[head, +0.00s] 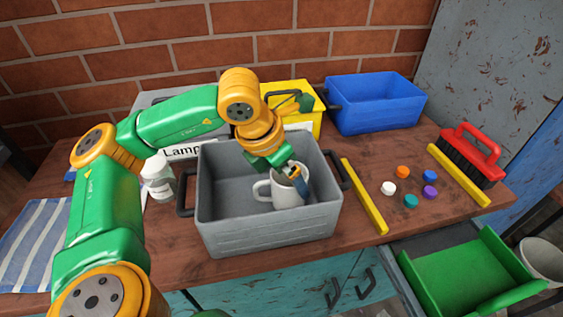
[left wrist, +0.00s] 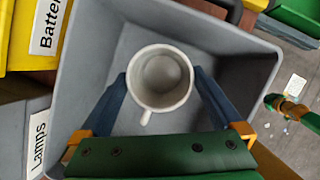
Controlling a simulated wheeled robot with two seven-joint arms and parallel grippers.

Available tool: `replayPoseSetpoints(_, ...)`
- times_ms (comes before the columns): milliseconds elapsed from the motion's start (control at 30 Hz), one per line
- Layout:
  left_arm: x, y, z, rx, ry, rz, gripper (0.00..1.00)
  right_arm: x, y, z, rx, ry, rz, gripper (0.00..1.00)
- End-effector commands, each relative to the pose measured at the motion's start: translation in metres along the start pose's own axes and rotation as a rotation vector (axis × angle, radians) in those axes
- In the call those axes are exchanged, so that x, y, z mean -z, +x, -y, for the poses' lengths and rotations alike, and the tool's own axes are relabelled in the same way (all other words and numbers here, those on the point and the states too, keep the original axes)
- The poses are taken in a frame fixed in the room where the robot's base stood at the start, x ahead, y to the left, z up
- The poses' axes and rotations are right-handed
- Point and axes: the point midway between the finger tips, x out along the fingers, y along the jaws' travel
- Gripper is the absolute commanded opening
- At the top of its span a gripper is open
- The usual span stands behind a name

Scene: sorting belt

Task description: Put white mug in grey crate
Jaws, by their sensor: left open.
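The white mug (head: 286,187) is upright inside the grey crate (head: 268,234), towards its right side, with its handle to the left in the head view. In the left wrist view the mug (left wrist: 160,78) shows from above, empty, with the crate's wall (left wrist: 75,62) around it. My left gripper (head: 297,184) reaches down into the crate at the mug. Its two blue fingers (left wrist: 162,88) are open, one on each side of the mug, and small gaps seem to show. Whether the mug touches the crate floor is hard to tell. My right gripper is not seen in the head view.
Behind stand a yellow bin (head: 303,116), a blue bin (head: 376,103) and a grey bin labelled Lamps. A white bottle (head: 158,178) is left of the crate. Right of it lie yellow bars (head: 364,196), several coloured caps and a red brush (head: 468,157).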

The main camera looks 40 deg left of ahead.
Motion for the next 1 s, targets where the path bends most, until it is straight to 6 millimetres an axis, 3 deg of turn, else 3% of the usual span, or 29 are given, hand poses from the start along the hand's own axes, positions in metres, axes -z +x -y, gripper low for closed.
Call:
replayPoseSetpoints(200, -0.002, -0.065, 0.000, -0.001, 0.002, 0.005, 1.00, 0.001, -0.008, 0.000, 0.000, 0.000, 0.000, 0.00)
replayPoseSetpoints(333, -0.001, -0.090, 0.000, -0.001, 0.001, 0.004, 1.00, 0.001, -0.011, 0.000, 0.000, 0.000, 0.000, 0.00)
replayPoseSetpoints(500, 0.000, -0.100, 0.000, -0.001, 0.001, 0.001, 1.00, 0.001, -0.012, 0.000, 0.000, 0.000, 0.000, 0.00)
replayPoseSetpoints(867, 0.000, -0.100, 0.000, -0.001, 0.001, 0.000, 1.00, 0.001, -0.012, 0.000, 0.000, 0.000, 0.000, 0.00)
replayPoseSetpoints(933, -0.003, -0.106, 0.000, -0.001, 0.001, 0.001, 1.00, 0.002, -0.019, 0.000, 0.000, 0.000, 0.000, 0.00)
replayPoseSetpoints(1000, -0.010, -0.124, -0.001, -0.001, 0.001, 0.001, 1.00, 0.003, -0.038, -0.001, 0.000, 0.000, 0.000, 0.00)
